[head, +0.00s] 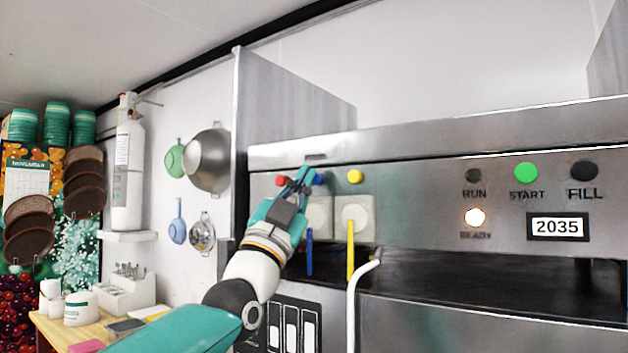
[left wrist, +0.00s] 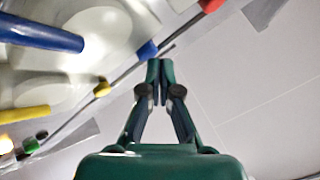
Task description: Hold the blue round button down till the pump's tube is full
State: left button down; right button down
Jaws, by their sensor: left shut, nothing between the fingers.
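The blue round button (head: 320,178) is on the steel front panel, between a red button (head: 281,180) and a yellow button (head: 355,176). My left gripper (head: 305,173) is shut and empty, with its tips close by the blue button, partly in front of it. In the left wrist view the blue button (left wrist: 147,50) shows just beyond the closed fingertips (left wrist: 159,64); I cannot tell whether they touch it. Below the button, a blue tube-like piece (head: 309,252) hangs by a pale box (head: 319,216); its fill cannot be read. My right gripper is not in view.
A yellow tube-like piece (head: 350,250) and a white curved pipe (head: 360,285) stand right of my arm. A dark panel with white upright slots (head: 291,328) is below. READY lamp (head: 474,217) glows; the display (head: 557,227) reads 2035.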

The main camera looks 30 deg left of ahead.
pick_arm(q)
jog(key=shift+w, duration=0.4)
dwell(0.3)
jog(key=shift+s+f+b, duration=0.15)
jog(key=shift+s+b, duration=0.35)
jog(key=shift+s, duration=0.35)
jog(key=shift+s+a+b, duration=0.2)
jog(key=shift+s+b, duration=1.35)
jog(key=shift+s, duration=0.95)
